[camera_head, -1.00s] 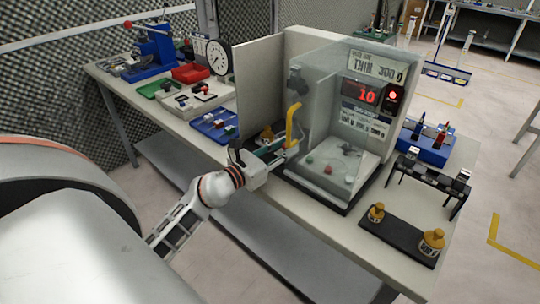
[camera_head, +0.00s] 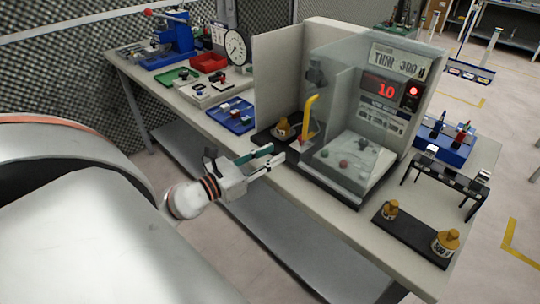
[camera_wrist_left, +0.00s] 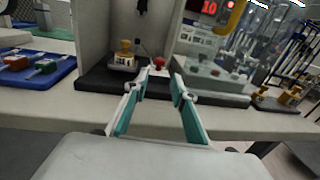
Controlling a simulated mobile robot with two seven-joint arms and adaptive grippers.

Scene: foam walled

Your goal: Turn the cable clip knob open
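No part is clearly recognisable as a cable clip. A small red knob (camera_wrist_left: 159,62) shows in the left wrist view, on the dark base of the walled weighing station, beyond and between my fingertips. A curved yellow handle (camera_head: 309,118) stands at the station's left front in the head view. My left gripper (camera_head: 277,156) is open and empty, in front of the table edge and short of the station; its two green-lined fingers also show in the left wrist view (camera_wrist_left: 156,80), apart from the knob. My right gripper is in neither view.
A brass weight (camera_head: 283,128) stands on a dark plate left of the yellow handle. The station's clear-walled box (camera_head: 353,160) is to the right, under a red display (camera_head: 384,90) reading 10. A blue tray (camera_head: 232,117) lies left; two weights sit on a black plate (camera_head: 412,236) at right.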

